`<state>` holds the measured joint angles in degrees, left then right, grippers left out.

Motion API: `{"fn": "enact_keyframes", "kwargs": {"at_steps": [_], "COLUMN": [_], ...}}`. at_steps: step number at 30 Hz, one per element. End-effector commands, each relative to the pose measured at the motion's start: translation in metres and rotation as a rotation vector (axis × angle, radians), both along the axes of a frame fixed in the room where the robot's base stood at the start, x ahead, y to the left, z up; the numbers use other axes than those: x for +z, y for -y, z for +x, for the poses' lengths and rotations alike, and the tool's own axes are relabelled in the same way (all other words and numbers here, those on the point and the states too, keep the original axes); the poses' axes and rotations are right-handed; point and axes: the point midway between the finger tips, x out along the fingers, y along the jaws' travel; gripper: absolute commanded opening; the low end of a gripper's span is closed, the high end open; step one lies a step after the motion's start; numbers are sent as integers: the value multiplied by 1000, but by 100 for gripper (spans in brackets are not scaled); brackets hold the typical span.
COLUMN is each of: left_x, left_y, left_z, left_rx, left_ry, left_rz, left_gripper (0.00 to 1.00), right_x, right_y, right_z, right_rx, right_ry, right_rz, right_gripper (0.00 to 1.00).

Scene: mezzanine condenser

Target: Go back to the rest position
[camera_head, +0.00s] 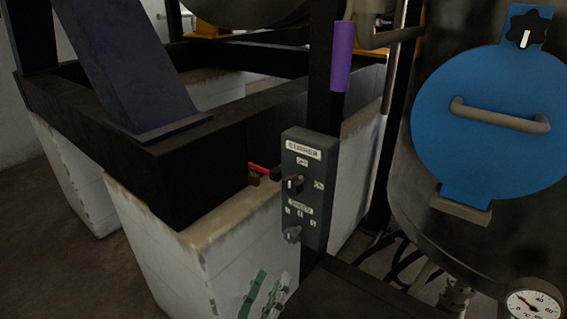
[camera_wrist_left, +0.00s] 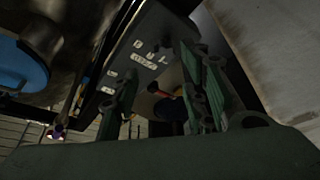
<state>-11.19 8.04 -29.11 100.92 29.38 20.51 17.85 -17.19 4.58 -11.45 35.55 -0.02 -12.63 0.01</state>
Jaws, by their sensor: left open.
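My left gripper (camera_head: 264,293) shows at the bottom of the head view as two green fingers. They stand apart with nothing between them, below a grey control box (camera_head: 307,212). The box has a black upper switch (camera_head: 291,183) and a grey lower knob (camera_head: 292,234). In the left wrist view, the open green fingers (camera_wrist_left: 160,92) reach toward the dark, tilted face of the box (camera_wrist_left: 150,42). A dark round part with a red piece shows between them there. I cannot tell the exact gap to the box. My right gripper is not in view.
A dark vessel with a blue round hatch (camera_head: 485,125) stands at the right, with a gauge (camera_head: 535,305) below it. Black beams (camera_head: 190,180) rest on white blocks (camera_head: 160,265) at the left. A purple-sleeved post (camera_head: 342,57) rises above the box. Open floor lies at lower left.

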Motion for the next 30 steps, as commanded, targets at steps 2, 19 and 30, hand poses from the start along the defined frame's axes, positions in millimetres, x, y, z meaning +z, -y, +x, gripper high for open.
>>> {"fn": "enact_keyframes", "kwargs": {"at_steps": [2,19,30], "left_x": [-4,-119,-137], "left_y": [2,-72,-150], "left_z": [-2,-107,-195], "left_rx": [-13,-206,-248], "left_ry": [-25,-691,-1045], "left_rz": [35,846,1091], "left_gripper": [41,41,41], "right_x": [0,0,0], "right_y": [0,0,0], "right_z": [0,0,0], "right_rx": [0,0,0], "right_ry": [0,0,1], "right_rz": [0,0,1], "right_gripper": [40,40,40]}}
